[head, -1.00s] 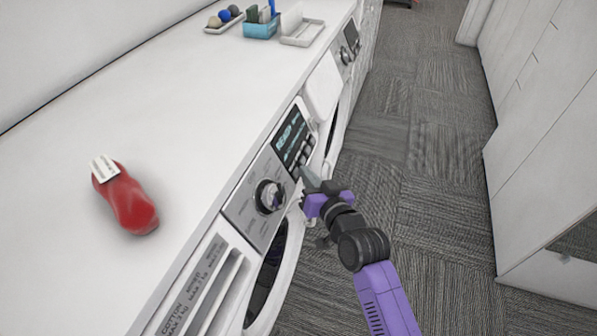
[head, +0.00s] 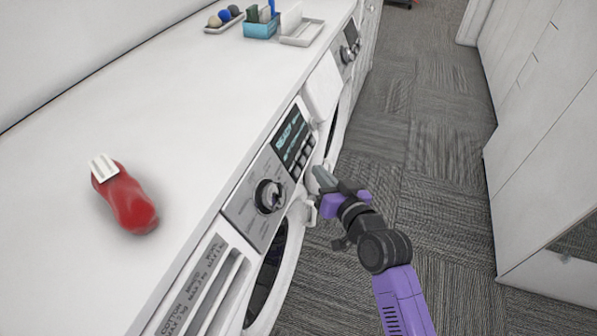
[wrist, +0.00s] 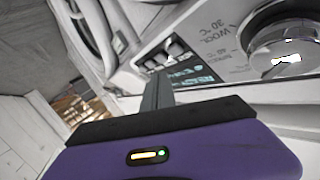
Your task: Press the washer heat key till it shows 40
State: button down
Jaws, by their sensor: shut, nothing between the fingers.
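The washer's control panel (head: 248,212) faces the aisle, with a round dial (head: 270,196), a dark display (head: 291,136) with small light text I cannot read, and a row of keys (head: 302,156) beside the display. My gripper (head: 318,172) is shut and empty, its tips a little to the right of the keys and apart from them. In the wrist view, the fingers (wrist: 157,92) point toward the keys (wrist: 165,55) and display (wrist: 187,78). The dial (wrist: 283,45) is at the upper right there. Which key is the heat key cannot be told.
A red bottle-like object (head: 128,203) with a white tag lies on the white counter (head: 190,110). A blue box (head: 262,27) and a white tray (head: 302,33) stand at the back. The carpeted aisle (head: 425,170) on the right is clear.

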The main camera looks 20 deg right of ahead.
jog(key=shift+s+d+r, duration=0.65)
jog(key=shift+s+d, duration=0.05)
jog(key=shift+d, duration=0.25)
dwell(1.0)
notch_tip(320, 180, up, 4)
jog(key=d+t+h, duration=0.1)
jog(key=d+t, duration=0.1)
jog(key=s+a+f+n+g, duration=0.1)
jog(key=s, duration=2)
jog(key=s+a+f+g+h, duration=0.1)
jog(key=s+a, duration=0.1)
jog(key=s, duration=1.8)
jog(key=shift+s+n+g, duration=0.35)
jog(key=shift+n+g, duration=0.05)
